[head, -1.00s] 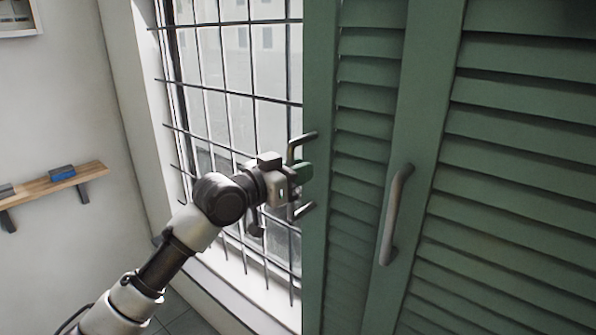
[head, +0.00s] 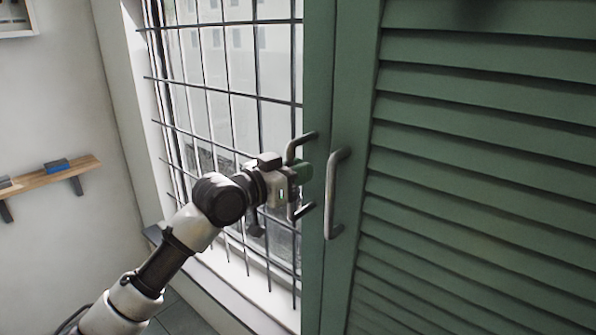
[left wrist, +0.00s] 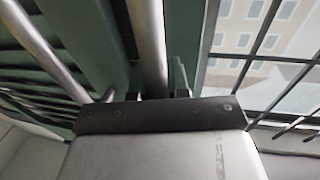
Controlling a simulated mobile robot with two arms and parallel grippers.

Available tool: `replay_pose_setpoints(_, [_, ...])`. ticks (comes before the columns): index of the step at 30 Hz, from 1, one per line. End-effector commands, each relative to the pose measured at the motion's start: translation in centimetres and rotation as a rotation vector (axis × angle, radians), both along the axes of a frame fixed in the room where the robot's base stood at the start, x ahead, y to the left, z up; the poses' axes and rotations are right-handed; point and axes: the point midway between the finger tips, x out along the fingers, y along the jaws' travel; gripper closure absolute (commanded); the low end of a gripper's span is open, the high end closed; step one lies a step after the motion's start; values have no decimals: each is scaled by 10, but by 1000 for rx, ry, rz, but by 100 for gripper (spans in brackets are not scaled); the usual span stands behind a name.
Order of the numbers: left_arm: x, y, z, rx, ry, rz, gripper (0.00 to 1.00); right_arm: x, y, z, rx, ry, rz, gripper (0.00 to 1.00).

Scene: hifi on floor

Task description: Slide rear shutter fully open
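The rear shutter (head: 317,80) is green and shows only as a narrow strip at the window's right. Its dark C-shaped handle (head: 294,150) sticks out toward the window side. My left gripper (head: 300,174) is at the middle of this handle. In the left wrist view, the handle's metal bar (left wrist: 148,45) runs down between the two fingertips (left wrist: 157,95), which are close about it; their contact is partly hidden by the gripper body. The front shutter (head: 470,180), green and slatted, covers the rest of the rear one. My right gripper is in neither view.
The front shutter's grey handle (head: 332,195) stands close to the right of my left gripper; it also shows in the left wrist view (left wrist: 45,50). The barred window (head: 225,110) is uncovered at left. A wooden wall shelf (head: 85,168) with a blue item is further left.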

Motion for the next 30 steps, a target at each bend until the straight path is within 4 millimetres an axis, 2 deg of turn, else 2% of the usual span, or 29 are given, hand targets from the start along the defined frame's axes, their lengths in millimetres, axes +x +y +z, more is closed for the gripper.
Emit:
replay_pose_setpoints(1, [-2,-3,-3,0,5,-7,82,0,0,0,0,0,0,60])
replay_pose_setpoints(6, [-1,-2,-2,0,4,-6,58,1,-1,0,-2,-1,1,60])
replay_pose_setpoints(17, [-5,4,-3,-1,2,-3,58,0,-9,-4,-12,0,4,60])
replay_pose_setpoints(30, [-59,64,-4,1,0,-3,58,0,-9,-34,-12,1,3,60])
